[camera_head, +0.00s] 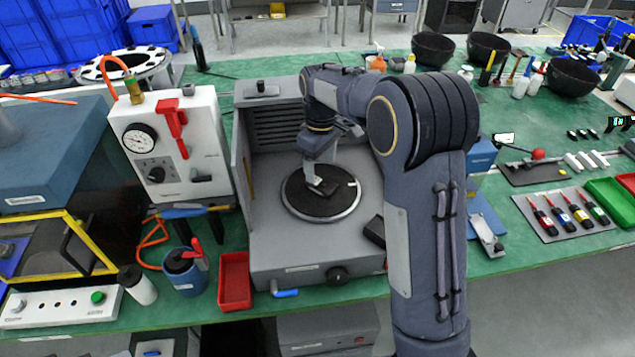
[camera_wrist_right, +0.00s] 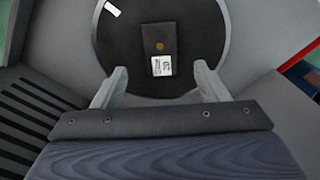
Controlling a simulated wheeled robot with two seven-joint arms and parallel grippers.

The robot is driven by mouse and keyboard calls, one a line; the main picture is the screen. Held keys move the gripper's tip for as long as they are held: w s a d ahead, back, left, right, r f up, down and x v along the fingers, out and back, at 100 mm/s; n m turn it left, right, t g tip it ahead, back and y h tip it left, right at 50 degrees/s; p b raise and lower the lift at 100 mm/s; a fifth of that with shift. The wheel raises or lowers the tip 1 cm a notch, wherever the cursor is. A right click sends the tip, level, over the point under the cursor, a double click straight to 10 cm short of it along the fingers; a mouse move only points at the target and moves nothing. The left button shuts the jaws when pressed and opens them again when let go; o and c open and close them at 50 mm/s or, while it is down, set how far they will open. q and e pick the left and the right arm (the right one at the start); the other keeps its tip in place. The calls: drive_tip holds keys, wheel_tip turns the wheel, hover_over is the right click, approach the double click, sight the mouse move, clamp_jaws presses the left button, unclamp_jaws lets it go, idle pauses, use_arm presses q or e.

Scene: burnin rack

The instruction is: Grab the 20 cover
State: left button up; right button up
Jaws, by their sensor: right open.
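A small dark cover (camera_wrist_right: 159,49) with a brown round spot and a white label lies on the round black turntable (camera_wrist_right: 112,60) in the right wrist view. The label is too small to read. In the head view the cover (camera_head: 327,187) shows beside my right gripper (camera_head: 314,180), over the turntable (camera_head: 300,205). In the wrist view my right gripper (camera_wrist_right: 160,82) is open, with its two fingers apart on either side below the cover's near end. My left gripper is not in view.
The turntable sits inside a grey open-fronted housing (camera_head: 290,255) with side walls and a slatted back. A white gauge box (camera_head: 170,150) stands to its left. A red tray (camera_head: 235,280) and a blue pot (camera_head: 185,272) stand at the front left.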

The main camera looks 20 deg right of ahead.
sight(320, 183)
wheel_tip(320, 183, down, 5)
drive_tip(key=shift+f+p, duration=0.15)
drive_tip(key=shift+p, duration=0.3)
drive_tip(key=c, duration=1.1)
drive_tip(key=shift+o, duration=0.2)
